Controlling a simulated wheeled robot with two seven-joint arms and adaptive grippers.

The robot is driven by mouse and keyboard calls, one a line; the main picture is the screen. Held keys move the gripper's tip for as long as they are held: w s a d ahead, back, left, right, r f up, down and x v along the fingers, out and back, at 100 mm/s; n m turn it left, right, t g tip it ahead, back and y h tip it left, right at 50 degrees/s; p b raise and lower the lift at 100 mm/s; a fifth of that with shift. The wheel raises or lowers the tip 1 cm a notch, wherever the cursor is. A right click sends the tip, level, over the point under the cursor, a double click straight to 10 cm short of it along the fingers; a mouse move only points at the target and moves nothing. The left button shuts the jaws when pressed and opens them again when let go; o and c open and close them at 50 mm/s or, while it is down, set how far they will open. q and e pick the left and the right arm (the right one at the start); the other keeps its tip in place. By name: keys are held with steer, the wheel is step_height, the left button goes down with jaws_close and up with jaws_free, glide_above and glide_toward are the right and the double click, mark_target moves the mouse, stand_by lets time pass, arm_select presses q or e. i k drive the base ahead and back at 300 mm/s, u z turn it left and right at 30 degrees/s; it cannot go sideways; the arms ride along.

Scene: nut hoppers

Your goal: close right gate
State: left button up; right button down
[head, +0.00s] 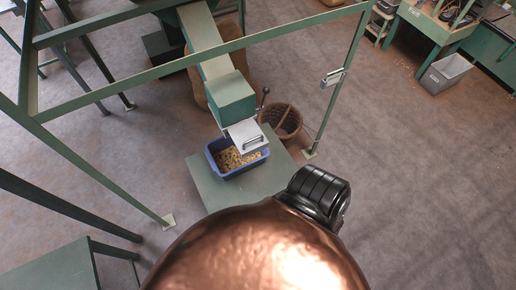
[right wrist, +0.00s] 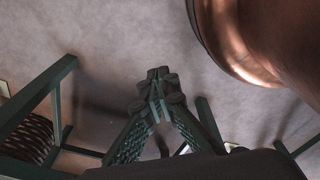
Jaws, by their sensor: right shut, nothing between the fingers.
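A green chute (head: 222,75) slopes down toward me and ends in a pale metal gate plate (head: 246,132) with a small dark handle. It is the only gate I can make out, and I cannot tell how far open it is. A blue bin (head: 217,172) holding nuts (head: 234,158) stands directly beneath it. In the right wrist view my right gripper (right wrist: 159,76) is shut and empty above the floor, with no gate in that view. My left gripper is not in view.
The bin stands on a green table (head: 212,193). A wicker basket (head: 283,118) stands behind it. A green frame (head: 345,85) surrounds the chute. A grey crate (head: 445,75) is at the far right. Open floor lies to the right.

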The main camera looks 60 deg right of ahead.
mark_target(244, 129)
steer(key=k, duration=0.6)
steer(key=z, duration=1.05)
steer(key=i, duration=0.45)
steer(key=u, duration=0.05)
